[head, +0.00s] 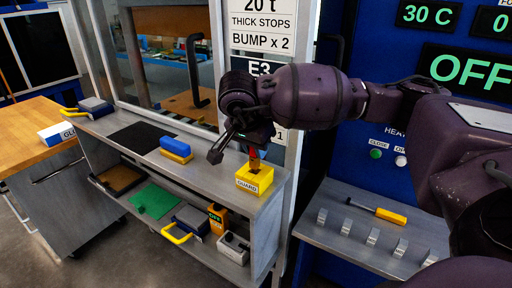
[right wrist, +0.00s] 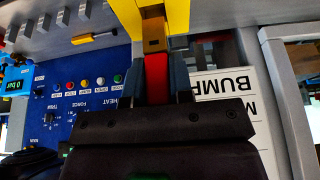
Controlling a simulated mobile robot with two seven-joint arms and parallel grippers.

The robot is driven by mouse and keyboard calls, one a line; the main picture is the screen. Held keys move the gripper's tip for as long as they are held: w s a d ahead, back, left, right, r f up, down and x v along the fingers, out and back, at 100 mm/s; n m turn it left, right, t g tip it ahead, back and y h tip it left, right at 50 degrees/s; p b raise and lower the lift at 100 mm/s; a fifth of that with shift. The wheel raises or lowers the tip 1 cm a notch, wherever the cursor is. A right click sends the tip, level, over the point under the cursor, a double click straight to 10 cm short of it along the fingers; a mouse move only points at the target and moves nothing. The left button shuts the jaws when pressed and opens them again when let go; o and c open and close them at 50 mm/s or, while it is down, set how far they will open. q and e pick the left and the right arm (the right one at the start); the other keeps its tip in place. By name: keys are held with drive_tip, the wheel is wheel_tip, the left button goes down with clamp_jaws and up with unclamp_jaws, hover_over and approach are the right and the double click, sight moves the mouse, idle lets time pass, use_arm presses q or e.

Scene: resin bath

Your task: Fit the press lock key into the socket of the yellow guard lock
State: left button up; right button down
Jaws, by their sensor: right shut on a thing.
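The yellow guard lock (head: 255,181), labelled GUARD, stands on the right end of the grey bench top. Its yellow body shows at the top of the right wrist view (right wrist: 122,16). My right gripper (head: 251,149) is above the lock, shut on the red grip of the press lock key (head: 253,154). In the right wrist view the key (right wrist: 157,72) sits between the two dark fingers, its brass-brown shank pointing at the lock. The shank's end meets the socket area; I cannot tell how deep it is. My left gripper is not in view.
A blue and yellow block (head: 176,150) and a black mat (head: 143,137) lie on the bench (head: 212,172) left of the lock. A framed door with a black handle stands behind. A lower grey shelf (head: 335,232) at right holds a yellow-handled tool (head: 378,210) and several metal blocks.

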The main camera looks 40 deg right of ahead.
idle(0.3)
idle(0.4)
idle(0.4)
drive_tip(key=shift+b, duration=0.35)
idle(0.4)
drive_tip(key=shift+f, duration=0.4)
drive_tip(key=shift+f+b, duration=0.1)
drive_tip(key=shift+b, duration=0.2)
drive_tip(key=shift+f, duration=0.3)
drive_tip(key=shift+f+b, duration=0.1)
drive_tip(key=shift+b, duration=0.2)
